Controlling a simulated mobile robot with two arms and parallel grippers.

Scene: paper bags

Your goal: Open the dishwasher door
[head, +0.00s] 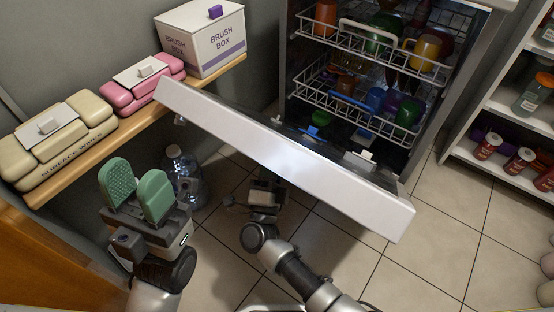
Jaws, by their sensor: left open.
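The dishwasher door (290,165) is a long white slab, tilted down and partly open, and it crosses the middle of the head view. Behind it the dishwasher (292,105) shows its lit interior. My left gripper (137,190) has green finger pads, spread apart and empty, to the left of the door and clear of it. My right gripper (266,198) is by the lower side of the door, near its middle. Its fingers are hidden by the door, so I cannot tell whether they touch it.
Two wire racks (345,110) hold colourful cups. A wooden shelf (135,120) at left carries a brush box (203,42), a pink pack (140,85) and a beige wipes pack (58,140). A clear bottle (183,175) stands below. Shelves with jars (520,160) are at right. Tiled floor (440,240) is free.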

